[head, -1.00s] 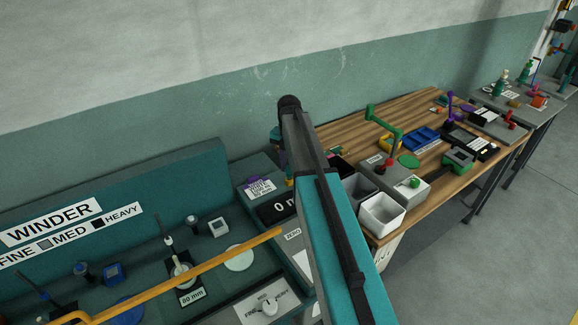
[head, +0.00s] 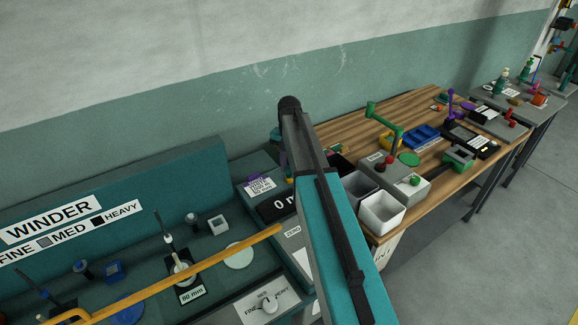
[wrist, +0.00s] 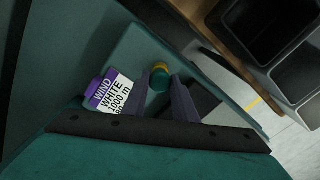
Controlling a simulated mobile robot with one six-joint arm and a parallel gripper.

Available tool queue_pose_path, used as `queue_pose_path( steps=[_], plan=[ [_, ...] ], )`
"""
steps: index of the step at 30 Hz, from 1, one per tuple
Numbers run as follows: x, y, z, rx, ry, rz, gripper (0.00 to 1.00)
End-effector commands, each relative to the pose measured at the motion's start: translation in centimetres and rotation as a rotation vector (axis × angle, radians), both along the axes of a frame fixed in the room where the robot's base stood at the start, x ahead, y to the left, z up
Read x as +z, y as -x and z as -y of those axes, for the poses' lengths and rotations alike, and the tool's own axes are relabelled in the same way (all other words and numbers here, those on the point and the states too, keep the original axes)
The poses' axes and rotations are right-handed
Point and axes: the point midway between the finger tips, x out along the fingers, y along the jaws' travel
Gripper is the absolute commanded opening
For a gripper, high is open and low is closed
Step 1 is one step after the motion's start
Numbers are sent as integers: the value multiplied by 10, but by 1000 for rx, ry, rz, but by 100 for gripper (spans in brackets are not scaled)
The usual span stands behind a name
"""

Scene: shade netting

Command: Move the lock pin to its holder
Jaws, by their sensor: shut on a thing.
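My gripper (wrist: 168,84) shows in the wrist view with two dark purple fingers. It is shut on a small round piece with a teal-green end and a yellow band (wrist: 159,77), which looks like the lock pin. The piece shows between the fingertips, above the teal console; most of its length is hidden. In the head view my arm covers most of the gripper. I cannot tell which fixture is the pin's holder; a small pale square socket (head: 218,225) stands on the winder deck.
A purple stand with a WIND WHITE 1000 m card (wrist: 109,94) is left of my fingers. The winder (head: 120,195) has a yellow bar (head: 190,267) across its front. Grey and white bins (head: 381,213) stand on the wooden bench, right of my arm. The floor beyond is clear.

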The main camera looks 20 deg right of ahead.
Motion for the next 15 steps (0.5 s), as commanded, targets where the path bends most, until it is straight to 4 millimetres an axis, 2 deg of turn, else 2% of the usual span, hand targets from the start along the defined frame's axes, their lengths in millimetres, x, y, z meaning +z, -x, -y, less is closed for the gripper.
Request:
queue_pose_path(
  steps=[11,12,15],
  plan=[
    [-2,0,0,0,0,-1,0],
    [-2,0,0,0,0,-1,29],
    [-2,0,0,0,0,-1,46]
  ],
)
